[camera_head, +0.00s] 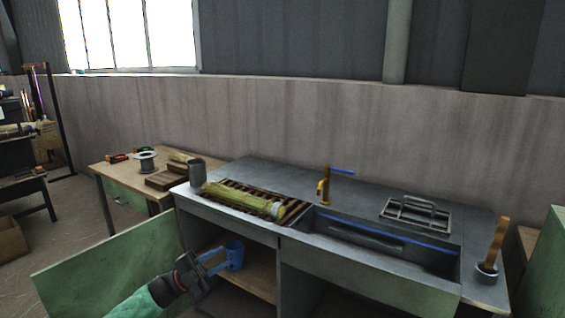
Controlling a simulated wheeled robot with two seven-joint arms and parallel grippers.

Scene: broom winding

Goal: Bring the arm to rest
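My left gripper (226,256) reaches in from the lower left, in front of the open cabinet under the counter. Its two blue fingers are spread apart. A blue mug (237,255) stands on the cabinet shelf (256,277), just beyond the fingertips. I cannot tell whether the fingers touch the mug. My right gripper is out of view.
The open green cabinet door (112,268) is left of my arm. Above is the counter with a broom head (240,199) on a slatted rack, a grey cup (197,172), a sink and a yellow tap (323,188). A wooden side table (122,171) stands left.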

